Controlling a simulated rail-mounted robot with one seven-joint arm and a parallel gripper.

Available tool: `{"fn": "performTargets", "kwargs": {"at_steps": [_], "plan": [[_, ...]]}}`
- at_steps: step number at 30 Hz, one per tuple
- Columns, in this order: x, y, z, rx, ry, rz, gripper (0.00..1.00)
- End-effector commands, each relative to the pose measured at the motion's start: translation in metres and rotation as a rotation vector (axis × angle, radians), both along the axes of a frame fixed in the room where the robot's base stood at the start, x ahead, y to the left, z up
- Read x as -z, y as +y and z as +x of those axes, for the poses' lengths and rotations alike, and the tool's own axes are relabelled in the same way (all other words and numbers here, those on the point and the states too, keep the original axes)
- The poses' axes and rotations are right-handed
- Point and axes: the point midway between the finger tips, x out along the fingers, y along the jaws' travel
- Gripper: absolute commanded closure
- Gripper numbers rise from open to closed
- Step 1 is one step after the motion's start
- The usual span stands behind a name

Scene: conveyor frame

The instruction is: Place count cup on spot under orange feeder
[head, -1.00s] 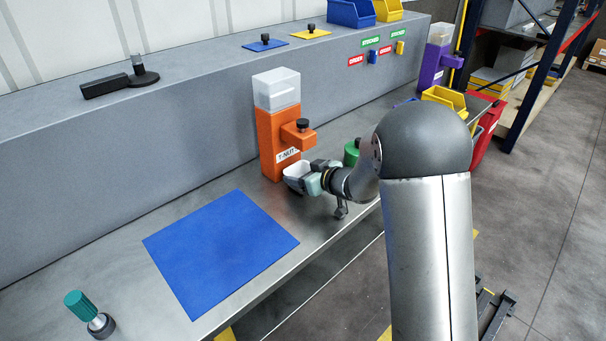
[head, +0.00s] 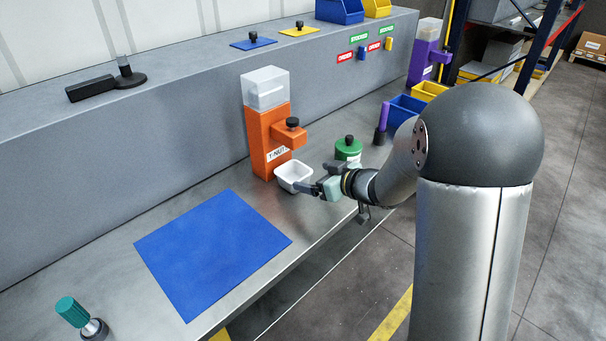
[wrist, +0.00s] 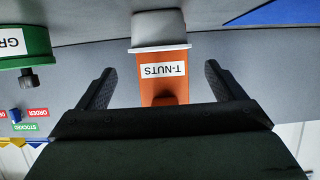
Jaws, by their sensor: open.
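The white count cup (head: 292,175) stands upright on the metal bench, at the foot of the orange feeder (head: 265,140) and roughly under its side outlet. The feeder has a clear hopper on top and a T-NUTS label. My gripper (head: 309,187) is open and empty, just to the right of the cup and apart from it. In the wrist view, which is upside down, the cup (wrist: 160,28) is beyond my open fingers (wrist: 158,85), with the orange feeder (wrist: 163,92) behind it. Any marked spot under the cup is hidden.
A green container (head: 348,150) stands close behind my gripper. A blue mat (head: 212,252) lies flat to the left of the cup. A teal-handled tool (head: 75,315) is at the near left. Blue bins and a purple feeder (head: 427,58) stand farther right.

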Motion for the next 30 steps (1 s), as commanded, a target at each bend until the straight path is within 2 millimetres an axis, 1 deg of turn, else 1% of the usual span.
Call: {"fn": "performTargets", "kwargs": {"at_steps": [1, 3, 6, 11, 14, 17, 19, 20, 21, 22, 23, 24, 26, 27, 29, 30], "plan": [[-0.004, -0.006, -0.005, 0.002, -0.001, 0.000, 0.11], [-0.008, -0.012, -0.010, 0.001, -0.002, 0.000, 0.11], [-0.011, -0.017, -0.016, 0.001, -0.002, 0.000, 0.11], [-0.013, -0.020, -0.018, 0.003, -0.003, -0.002, 0.11], [-0.017, -0.028, -0.016, 0.061, -0.007, -0.032, 0.11], [-0.025, -0.055, -0.015, 0.216, -0.001, -0.116, 0.11], [-0.029, -0.083, -0.024, 0.369, 0.039, -0.197, 0.11], [-0.030, -0.096, -0.032, 0.436, 0.069, -0.233, 0.11], [-0.029, -0.113, -0.047, 0.524, 0.124, -0.280, 0.11], [-0.028, -0.125, -0.061, 0.582, 0.175, -0.315, 0.11], [-0.025, -0.134, -0.078, 0.633, 0.232, -0.345, 0.11], [-0.021, -0.144, -0.103, 0.692, 0.318, -0.381, 0.11], [-0.014, -0.152, -0.144, 0.752, 0.461, -0.424, 0.11], [-0.009, -0.154, -0.172, 0.772, 0.558, -0.445, 0.11], [-0.003, -0.150, -0.214, 0.782, 0.699, -0.463, 0.11], [-0.001, -0.146, -0.238, 0.775, 0.784, -0.470, 0.11]]}}
